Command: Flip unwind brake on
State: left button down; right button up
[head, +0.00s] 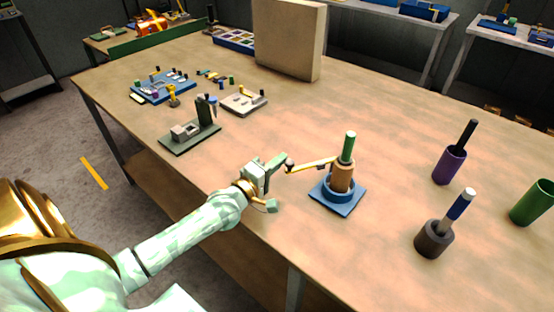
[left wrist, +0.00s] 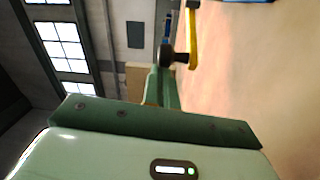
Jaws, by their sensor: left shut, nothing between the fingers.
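A blue stand (head: 345,207) on the table holds a copper-brown roll (head: 342,178) with a green post (head: 349,147) on top. A yellow lever (head: 314,164) reaches left from the roll and ends in a dark knob (head: 289,166). My left gripper (head: 281,162) is shut and empty, with its fingertips close to the knob. In the left wrist view the shut fingers (left wrist: 163,88) point at the dark knob (left wrist: 170,58), with the yellow lever (left wrist: 193,38) beyond. I cannot tell whether they touch. My right gripper is not in view.
A grey-green press (head: 190,134), a pale plate (head: 243,102) and a blue tray (head: 162,87) with small parts stand at the left. A purple cup (head: 449,165), a dark cup (head: 433,240) and a green cup (head: 532,203) stand at the right. A beige panel (head: 288,38) rises behind.

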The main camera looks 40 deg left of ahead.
pick_arm(q)
jog(key=shift+s+d+n+y+p, duration=0.65)
jog(key=shift+d+y+p, duration=0.3)
jog(key=shift+d+p, duration=0.5)
jog(key=shift+s+d+n+y+p, duration=0.6)
jog(key=shift+d+y+p, duration=0.4)
jog(key=shift+d+p, duration=0.4)
jog(key=shift+s+d+n+y+p, duration=0.6)
jog(key=shift+d+y+p, duration=0.35)
jog(key=shift+d+p, duration=0.45)
